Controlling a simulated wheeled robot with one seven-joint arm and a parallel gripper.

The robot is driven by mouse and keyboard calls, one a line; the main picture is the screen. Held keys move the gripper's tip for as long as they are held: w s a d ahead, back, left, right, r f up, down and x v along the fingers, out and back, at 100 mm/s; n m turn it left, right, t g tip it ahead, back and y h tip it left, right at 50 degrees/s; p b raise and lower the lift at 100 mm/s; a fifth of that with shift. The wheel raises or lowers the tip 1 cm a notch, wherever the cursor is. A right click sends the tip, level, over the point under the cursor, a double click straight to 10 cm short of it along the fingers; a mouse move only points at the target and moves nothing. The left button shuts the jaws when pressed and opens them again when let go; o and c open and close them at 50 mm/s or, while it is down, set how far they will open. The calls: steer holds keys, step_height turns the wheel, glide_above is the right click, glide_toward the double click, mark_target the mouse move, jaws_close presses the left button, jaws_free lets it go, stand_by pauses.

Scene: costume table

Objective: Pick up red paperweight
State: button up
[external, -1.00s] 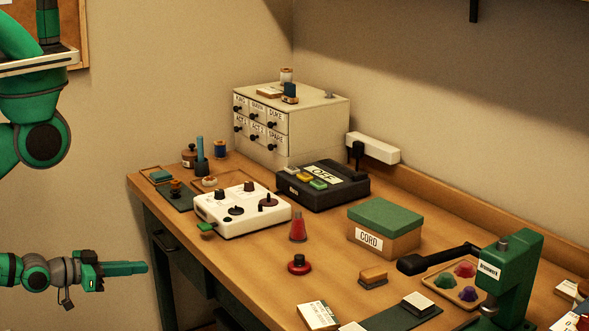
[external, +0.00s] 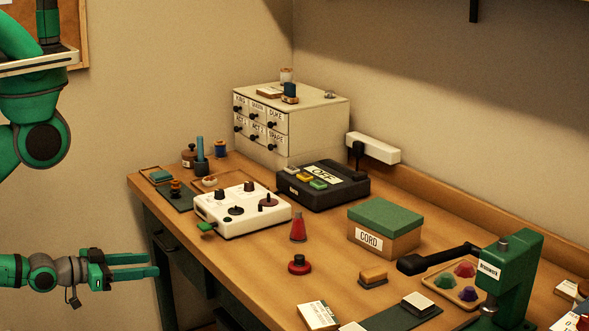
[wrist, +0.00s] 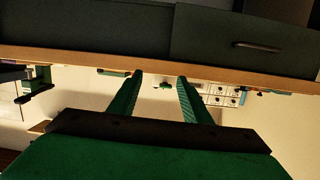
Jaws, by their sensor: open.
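Two red things stand on the bench in the external view, and I cannot tell for certain which is the paperweight. One is a low, round red piece with a dark-topped knob (external: 299,265) near the front edge. The other is a red cone with a greyish top (external: 298,228), upright just behind it. My gripper (external: 157,265) is open and empty, off the bench to the left, with its fingers pointing right. In the wrist view my gripper (wrist: 160,76) also shows spread fingers with nothing between them. I cannot make out either red piece there.
The bench's drawer front (wrist: 240,45) spans the top of the wrist view, which looks upside down. On the bench are a white control box (external: 242,212), a black switch box (external: 325,190), a CORD box (external: 385,222) and a green press (external: 515,270). Bare wood surrounds the red pieces.

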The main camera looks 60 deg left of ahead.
steer(key=w+d+r+m+h, duration=0.1)
steer(key=w+d, duration=0.3)
steer(key=w, duration=0.2)
steer(key=w+d+r+m+h, duration=0.1)
steer(key=w+d+r, duration=0.1)
steer(key=w+d, duration=0.2)
steer(key=w+d+r+m+h, duration=0.1)
steer(key=w+d, duration=0.3)
steer(key=w, duration=0.5)
steer(key=shift+w+d+r+h, duration=0.1)
steer(key=shift+d+r+h, duration=0.15)
steer(key=shift+r+h, duration=0.35)
steer(key=g+h, duration=0.1)
steer(key=h, duration=0.1)
glide_toward(299, 254)
steer(key=shift+m, duration=0.5)
steer(key=shift+f+x, duration=0.15)
steer(key=shift+x, duration=1.55)
steer(key=shift+f+x, duration=0.15)
steer(key=shift+x, duration=1.55)
steer(key=shift+f+x, duration=0.2)
steer(key=shift+x, duration=1.55)
steer(key=shift+y, duration=0.3)
jaws_close()
